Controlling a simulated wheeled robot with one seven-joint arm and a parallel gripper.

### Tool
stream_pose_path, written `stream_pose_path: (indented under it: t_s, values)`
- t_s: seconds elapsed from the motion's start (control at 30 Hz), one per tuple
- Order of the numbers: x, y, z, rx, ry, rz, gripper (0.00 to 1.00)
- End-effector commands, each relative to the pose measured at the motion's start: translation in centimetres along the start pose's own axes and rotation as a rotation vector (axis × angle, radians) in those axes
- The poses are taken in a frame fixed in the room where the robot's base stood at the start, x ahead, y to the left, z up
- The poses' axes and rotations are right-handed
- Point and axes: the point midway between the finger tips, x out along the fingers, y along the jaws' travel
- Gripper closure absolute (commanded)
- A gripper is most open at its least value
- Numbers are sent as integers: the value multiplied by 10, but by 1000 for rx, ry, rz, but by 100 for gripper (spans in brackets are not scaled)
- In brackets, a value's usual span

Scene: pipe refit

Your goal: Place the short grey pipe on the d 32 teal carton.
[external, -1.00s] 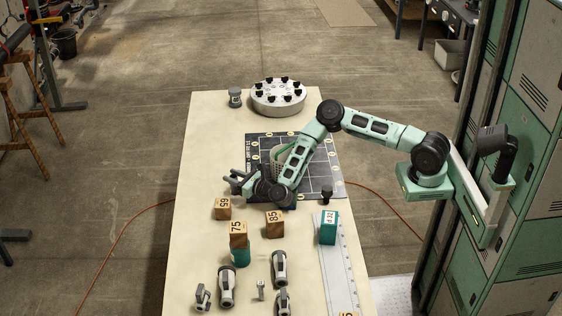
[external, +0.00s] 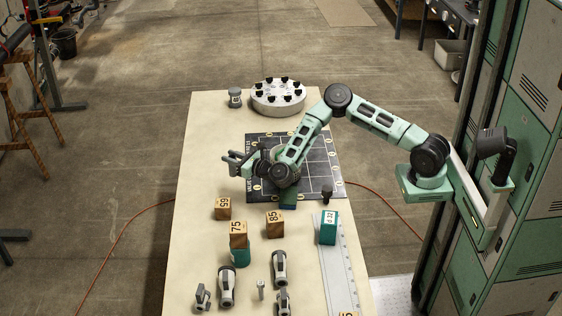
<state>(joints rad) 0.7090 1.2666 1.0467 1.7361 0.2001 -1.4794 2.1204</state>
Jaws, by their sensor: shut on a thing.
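The teal carton (external: 328,229), marked 32 on its top, stands upright on the right side of the table, beside a long ruler. Its top is clear. My gripper (external: 238,162) is over the left edge of the dark mat, pointing left. It is shut on a small grey piece that looks like the short grey pipe; the fingers and the view's small scale hide most of its shape. The gripper is behind and to the left of the carton, well apart from it.
Wooden blocks marked 65 (external: 223,208), 85 (external: 274,224) and 75 (external: 238,230) stand left of the carton; 75 sits on a teal piece (external: 242,255). Several grey fittings (external: 227,288) stand at the front. A round white holder (external: 278,98) with black knobs is at the back.

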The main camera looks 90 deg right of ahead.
Motion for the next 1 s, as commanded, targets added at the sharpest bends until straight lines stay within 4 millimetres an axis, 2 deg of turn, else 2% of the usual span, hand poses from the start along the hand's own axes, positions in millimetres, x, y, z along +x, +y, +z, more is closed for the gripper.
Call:
stream_pose_path:
  t_s: [0.17,0.27,0.47,0.6,0.8,0.9,1.0]
  values:
    - [-23,15,22,-2,4,117,94]
    - [-52,32,31,-4,5,250,94]
    - [-134,58,42,-4,7,570,94]
    - [-203,66,53,-2,9,797,94]
    - [-303,60,76,-1,8,1089,94]
    - [-343,53,90,-1,6,1200,94]
    - [-374,46,102,-1,4,1283,94]
